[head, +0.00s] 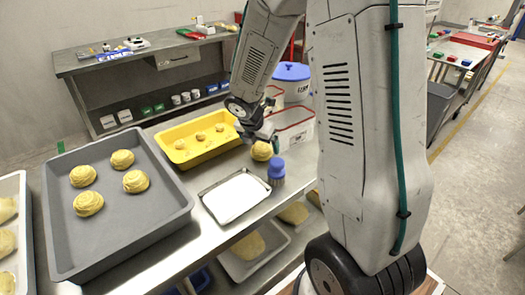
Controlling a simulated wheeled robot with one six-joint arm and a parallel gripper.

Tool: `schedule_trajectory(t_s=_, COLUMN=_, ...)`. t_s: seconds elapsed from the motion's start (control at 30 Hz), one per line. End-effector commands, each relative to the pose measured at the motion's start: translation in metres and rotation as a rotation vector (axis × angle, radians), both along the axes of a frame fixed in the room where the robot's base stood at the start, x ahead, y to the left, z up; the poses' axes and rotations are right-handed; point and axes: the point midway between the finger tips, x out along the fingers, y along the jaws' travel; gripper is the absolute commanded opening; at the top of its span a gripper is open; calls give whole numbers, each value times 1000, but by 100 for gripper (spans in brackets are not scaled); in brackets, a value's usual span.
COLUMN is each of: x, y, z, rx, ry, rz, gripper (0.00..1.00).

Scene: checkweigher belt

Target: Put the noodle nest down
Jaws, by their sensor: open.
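A yellow noodle nest (262,151) is directly below my gripper (260,138), just behind the blue-capped jar and right of the yellow tray. My gripper points down at it and is open; the fingertips are small and partly hidden by the wrist, so I cannot tell whether they touch the nest. The nest seems to be on the metal table (166,232), but its underside is hard to see. Several more nests (136,181) sit spaced apart in the large grey tray (64,245) at left.
A yellow tray (172,134) with 3 small lumps lies behind. A small white-surfaced tray (235,197) and the blue-capped jar (276,171) stand in front of my gripper. Red-rimmed containers (293,128) are close on the right. Another tray with nests (20,195) is at far left.

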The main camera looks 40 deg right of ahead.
Motion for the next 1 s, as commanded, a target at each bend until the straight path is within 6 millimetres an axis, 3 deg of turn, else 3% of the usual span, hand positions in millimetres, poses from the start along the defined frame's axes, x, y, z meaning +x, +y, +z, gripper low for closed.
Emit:
schedule_trajectory(t_s=0.17, x=3, y=-7, z=-21, rx=1, ry=1, rz=0, gripper=93)
schedule_trajectory(t_s=0.43, x=4, y=-8, z=-23, rx=1, ry=-2, rz=1, gripper=93)
schedule_trajectory(t_s=0.63, x=4, y=-8, z=-23, rx=0, ry=-1, rz=0, gripper=42)
schedule_trajectory(t_s=0.7, x=4, y=-8, z=-23, rx=1, ry=-1, rz=-1, gripper=38)
schedule_trajectory(t_s=1.0, x=4, y=-9, z=-14, rx=-1, ry=-4, rz=-3, gripper=38)
